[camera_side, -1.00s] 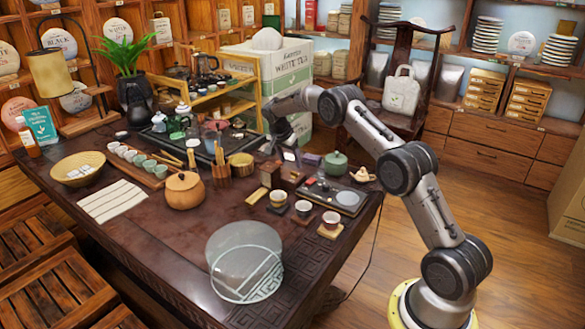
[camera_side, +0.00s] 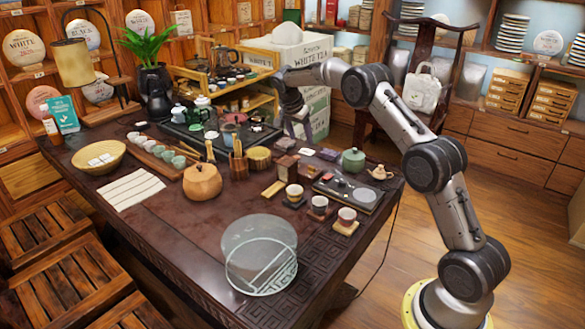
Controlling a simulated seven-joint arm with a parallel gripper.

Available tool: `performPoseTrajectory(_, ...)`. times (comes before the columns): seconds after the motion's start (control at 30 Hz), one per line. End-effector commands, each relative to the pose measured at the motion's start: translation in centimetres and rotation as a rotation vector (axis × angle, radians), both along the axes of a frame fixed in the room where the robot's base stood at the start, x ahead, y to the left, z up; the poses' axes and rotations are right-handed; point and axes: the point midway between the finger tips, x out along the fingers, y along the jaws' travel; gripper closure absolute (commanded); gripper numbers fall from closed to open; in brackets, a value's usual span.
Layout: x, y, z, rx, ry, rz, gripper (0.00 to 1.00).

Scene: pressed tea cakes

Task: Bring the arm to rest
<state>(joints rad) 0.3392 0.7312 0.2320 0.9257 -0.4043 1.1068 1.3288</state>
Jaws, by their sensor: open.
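My gripper (camera_side: 300,127) points down over the back right part of the dark tea table (camera_side: 170,240), in front of the white tea crate. It is small in the picture and its fingertips are hard to make out. It looks open, and I see nothing held in it. My grey arm reaches to it from the right, bent high above the table. Whether the fingertips clear the small things below them, I cannot tell.
Near the gripper stand a green teapot (camera_side: 353,160), a scale (camera_side: 358,194), a small shelf (camera_side: 235,91) and the white crate (camera_side: 303,62). Several small cups stand at the table's right.

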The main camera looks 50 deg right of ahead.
Motion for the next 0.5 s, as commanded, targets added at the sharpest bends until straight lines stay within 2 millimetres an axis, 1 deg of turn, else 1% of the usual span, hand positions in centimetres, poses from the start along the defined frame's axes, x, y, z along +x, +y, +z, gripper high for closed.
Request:
performPoseTrajectory(0.03, 0.5, 0.5, 2.3, -0.013, -0.036, 0.011, 0.32)
performPoseTrajectory(0.07, 0.7, 0.9, 3.7, -0.02, -0.057, 0.018, 0.32)
performPoseTrajectory(0.1, 0.7, 1.6, 5.8, -0.029, -0.085, 0.029, 0.32)
performPoseTrajectory(0.17, 0.3, 3.2, 9.2, -0.036, -0.125, 0.049, 0.32)
performPoseTrajectory(0.2, -0.3, 4.3, 11.3, -0.037, -0.149, 0.061, 0.32)
performPoseTrajectory(0.27, -1.4, 6.0, 14.1, -0.035, -0.181, 0.084, 0.32)
performPoseTrajectory(0.3, -2.4, 7.2, 15.8, -0.034, -0.198, 0.105, 0.32)
performPoseTrajectory(0.37, -3.9, 8.9, 17.9, -0.028, -0.218, 0.144, 0.32)
performPoseTrajectory(0.4, -5.0, 10.0, 19.3, -0.026, -0.23, 0.174, 0.32)
performPoseTrajectory(0.47, -6.9, 11.7, 21.0, -0.023, -0.243, 0.223, 0.32)
performPoseTrajectory(0.5, -8.3, 12.8, 22.0, -0.019, -0.251, 0.258, 0.32)
